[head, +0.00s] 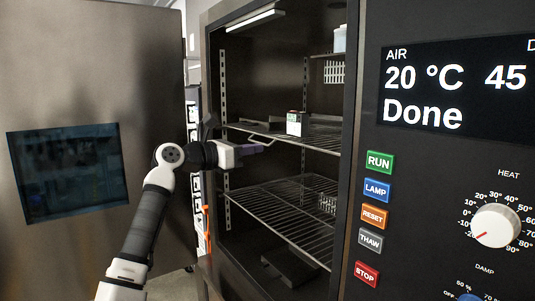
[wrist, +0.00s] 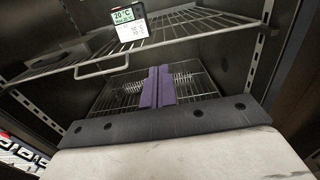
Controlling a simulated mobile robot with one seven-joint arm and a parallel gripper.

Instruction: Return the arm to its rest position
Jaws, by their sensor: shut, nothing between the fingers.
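My gripper (head: 248,149) is at the open front of the climate chamber (head: 285,60), near the level of the upper wire shelf (head: 320,140). Its purple fingers are together and hold nothing. They also show in the wrist view (wrist: 158,88), side by side, below the front edge of the upper shelf (wrist: 200,30). My arm reaches up from the bottom left of the head view, past the open door (head: 90,240).
A small display box (head: 294,123) stands on the upper shelf; its screen (wrist: 127,22) faces the wrist camera. A lower wire shelf (head: 290,215) is below my gripper. A wire handle (wrist: 103,67) juts from the upper shelf. The control panel (head: 450,170) reads "Done", right of the opening.

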